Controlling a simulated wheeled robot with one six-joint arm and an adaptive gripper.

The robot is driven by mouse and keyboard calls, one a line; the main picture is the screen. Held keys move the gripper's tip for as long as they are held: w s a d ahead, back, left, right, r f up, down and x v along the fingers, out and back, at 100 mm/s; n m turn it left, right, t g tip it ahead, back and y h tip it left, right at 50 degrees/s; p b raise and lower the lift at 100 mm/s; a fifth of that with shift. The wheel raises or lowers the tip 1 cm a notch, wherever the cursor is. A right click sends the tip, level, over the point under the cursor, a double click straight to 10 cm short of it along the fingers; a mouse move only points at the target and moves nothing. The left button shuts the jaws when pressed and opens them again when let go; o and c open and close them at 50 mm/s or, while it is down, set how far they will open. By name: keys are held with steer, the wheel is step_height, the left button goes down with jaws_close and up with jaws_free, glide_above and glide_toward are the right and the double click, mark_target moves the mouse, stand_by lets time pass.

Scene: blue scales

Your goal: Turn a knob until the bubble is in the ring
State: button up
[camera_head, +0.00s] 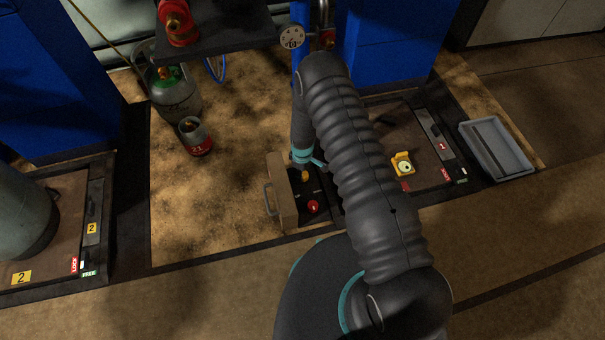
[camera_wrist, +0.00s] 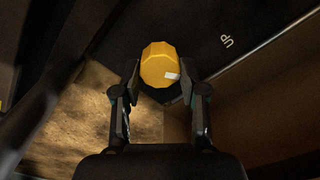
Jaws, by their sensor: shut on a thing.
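A yellow faceted knob (camera_wrist: 159,65) with a small white mark sits between my fingertips in the wrist view. My gripper (camera_wrist: 158,80) is shut on it, one finger on each side. In the head view a bit of the yellow knob (camera_head: 305,175) shows below my wrist, by a dark panel with a red button. A yellow bubble level (camera_head: 403,164) with a round pale face lies on the scale plate marked 1 at the right. Its bubble is too small to make out. "UP" is printed on the dark surface beside the knob.
A tan open cover (camera_head: 282,195) with a handle stands left of the panel. A red button (camera_head: 313,207) is near it. A grey bin (camera_head: 496,149) is at the right. Blue columns rise behind.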

steer(key=m+b, duration=0.3)
steer(key=m, duration=0.1)
steer(key=shift+w+f, duration=0.1)
steer(key=shift+f, duration=0.05)
steer(key=shift+d+m+b, duration=0.15)
steer(key=shift+m+b, duration=1.3)
steer(key=shift+m, duration=0.65)
steer(key=o, duration=1.1)
steer(key=shift+o, duration=0.2)
steer(key=shift+r, duration=0.2)
steer(key=shift+r, duration=0.55)
step_height(320, 180, up, 11)
